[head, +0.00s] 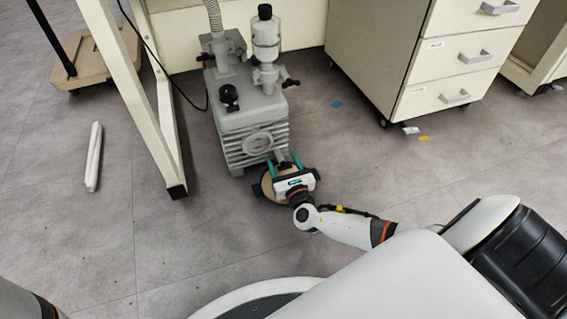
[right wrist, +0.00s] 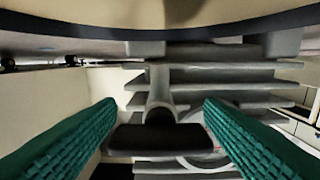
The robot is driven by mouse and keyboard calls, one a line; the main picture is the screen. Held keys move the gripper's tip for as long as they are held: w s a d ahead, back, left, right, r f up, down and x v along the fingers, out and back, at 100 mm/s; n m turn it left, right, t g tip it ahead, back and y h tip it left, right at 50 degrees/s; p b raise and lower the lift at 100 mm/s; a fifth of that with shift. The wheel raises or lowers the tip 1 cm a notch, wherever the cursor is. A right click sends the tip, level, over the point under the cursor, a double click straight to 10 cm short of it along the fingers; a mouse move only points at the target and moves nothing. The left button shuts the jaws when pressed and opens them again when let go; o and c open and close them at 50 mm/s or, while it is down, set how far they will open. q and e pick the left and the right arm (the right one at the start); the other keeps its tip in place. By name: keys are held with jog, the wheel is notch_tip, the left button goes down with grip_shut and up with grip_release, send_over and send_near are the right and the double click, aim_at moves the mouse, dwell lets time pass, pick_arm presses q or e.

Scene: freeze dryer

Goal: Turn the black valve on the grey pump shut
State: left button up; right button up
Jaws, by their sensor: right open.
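The grey pump (head: 250,118) stands on the floor below the bench. In the right wrist view, a black bar-shaped valve handle (right wrist: 160,139) sits on a grey stem in front of the pump's fins (right wrist: 225,82). My right gripper (head: 282,162) is at the pump's lower front, and its green fingers (right wrist: 158,125) are open, one on each side of the black handle. I see no clear contact between fingers and handle. My left gripper is out of view.
Black knobs (head: 229,95) and a clear bottle (head: 265,35) are on the pump top. A bench leg (head: 165,135) is left, a drawer cabinet (head: 400,70) right. A white rod (head: 94,157) lies on open floor.

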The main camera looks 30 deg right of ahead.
jog(key=p+v, duration=0.6)
jog(key=v, duration=0.5)
jog(key=shift+r, duration=0.1)
jog(key=shift+s+p, duration=0.35)
jog(key=shift+s, duration=0.15)
